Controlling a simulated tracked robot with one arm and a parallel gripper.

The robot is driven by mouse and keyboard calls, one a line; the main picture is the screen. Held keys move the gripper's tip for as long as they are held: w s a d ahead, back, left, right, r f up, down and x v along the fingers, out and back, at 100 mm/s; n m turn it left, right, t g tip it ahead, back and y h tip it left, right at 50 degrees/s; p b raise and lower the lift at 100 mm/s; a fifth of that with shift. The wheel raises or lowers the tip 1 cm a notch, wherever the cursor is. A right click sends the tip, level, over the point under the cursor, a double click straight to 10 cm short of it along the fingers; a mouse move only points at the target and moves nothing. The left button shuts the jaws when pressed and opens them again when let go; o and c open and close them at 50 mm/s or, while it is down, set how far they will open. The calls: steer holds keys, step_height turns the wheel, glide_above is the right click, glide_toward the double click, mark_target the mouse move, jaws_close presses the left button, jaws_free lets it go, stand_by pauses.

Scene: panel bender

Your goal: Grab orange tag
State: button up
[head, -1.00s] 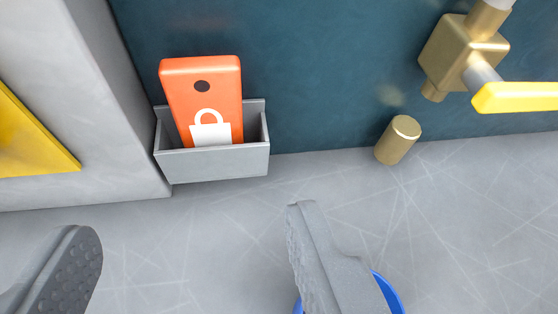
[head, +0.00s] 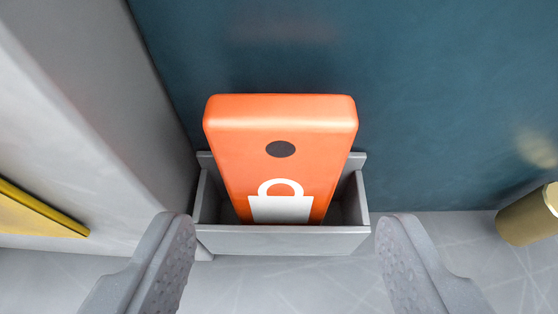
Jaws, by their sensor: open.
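The orange tag (head: 275,165) stands upright in a small grey holder (head: 283,240) on the dark teal panel. It has a dark round hole and a white padlock mark. Its lower end is hidden behind the holder's front wall. My gripper (head: 285,228) is open and empty. Its two grey fingers stand left and right of the holder in the picture, with the tag and holder framed between them. The fingers do not appear to touch the tag.
A grey wall or post (head: 110,120) rises close on the left, with a yellow piece (head: 38,212) at the far left. A brass cylinder (head: 528,215) sticks out at the right edge. The teal panel (head: 440,90) above and right of the tag is clear.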

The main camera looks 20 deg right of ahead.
mark_target(281, 187)
steer(key=shift+p+x, duration=0.4)
steer(key=shift+x, duration=2.05)
steer(key=shift+a, duration=0.1)
steer(key=c, duration=0.7)
